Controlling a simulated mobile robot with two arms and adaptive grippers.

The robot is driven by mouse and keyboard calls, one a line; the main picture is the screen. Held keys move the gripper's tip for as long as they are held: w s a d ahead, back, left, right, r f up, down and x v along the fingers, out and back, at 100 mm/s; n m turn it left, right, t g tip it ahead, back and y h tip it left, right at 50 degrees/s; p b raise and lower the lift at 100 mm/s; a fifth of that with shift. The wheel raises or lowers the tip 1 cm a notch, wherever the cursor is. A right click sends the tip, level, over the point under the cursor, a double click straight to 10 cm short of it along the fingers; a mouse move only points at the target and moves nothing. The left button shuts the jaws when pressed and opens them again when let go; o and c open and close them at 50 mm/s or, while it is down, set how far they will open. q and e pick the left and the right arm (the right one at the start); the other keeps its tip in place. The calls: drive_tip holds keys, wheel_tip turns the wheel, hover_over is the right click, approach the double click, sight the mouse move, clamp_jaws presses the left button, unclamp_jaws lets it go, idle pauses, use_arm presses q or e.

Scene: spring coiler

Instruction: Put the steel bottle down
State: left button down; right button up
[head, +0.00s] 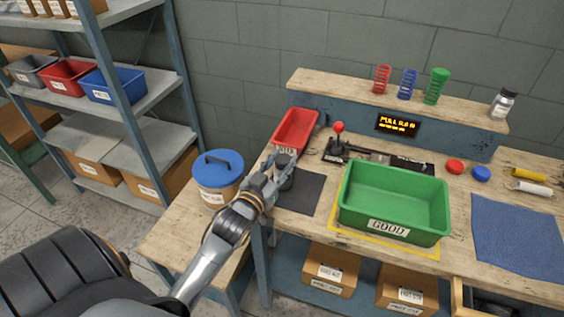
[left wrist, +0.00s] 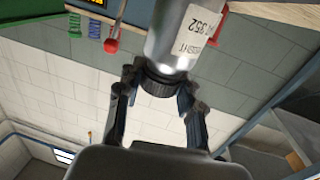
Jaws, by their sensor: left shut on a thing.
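My left gripper (head: 274,178) is shut on the steel bottle (left wrist: 178,35). In the left wrist view the bottle is a silver cylinder with a white printed label and a black ribbed cap. The fingers (left wrist: 160,90) are at either side of the cap end, and the body extends beyond them. In the head view the gripper is at the left part of the workbench, by the dark grey mat (head: 312,191). The dark end of the bottle shows between the fingers. Whether its base touches the mat cannot be told. My right gripper is not in view.
A red bin (head: 295,130) stands behind the gripper, a green GOOD bin (head: 393,205) to its right, and a blue-lidded tub (head: 218,172) to its left. A red-knobbed lever (head: 338,145) is close by. Another small capped bottle (head: 502,104) stands on the back ledge.

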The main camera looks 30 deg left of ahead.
use_arm(q)
drive_tip(key=c, duration=0.9)
unclamp_jaws()
drive_tip(key=shift+f, duration=0.15)
drive_tip(key=shift+o, duration=0.3)
drive_tip(key=shift+w, duration=0.1)
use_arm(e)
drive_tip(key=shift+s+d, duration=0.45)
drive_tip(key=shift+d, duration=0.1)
use_arm(q)
drive_tip(key=s+d+b, duration=0.1)
drive_tip(key=s, duration=1.1)
drive_tip(key=shift+b, duration=0.35)
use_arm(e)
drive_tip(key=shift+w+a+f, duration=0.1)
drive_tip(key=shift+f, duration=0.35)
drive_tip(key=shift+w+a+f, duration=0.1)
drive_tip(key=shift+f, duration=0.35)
use_arm(q)
drive_tip(key=shift+d, duration=0.1)
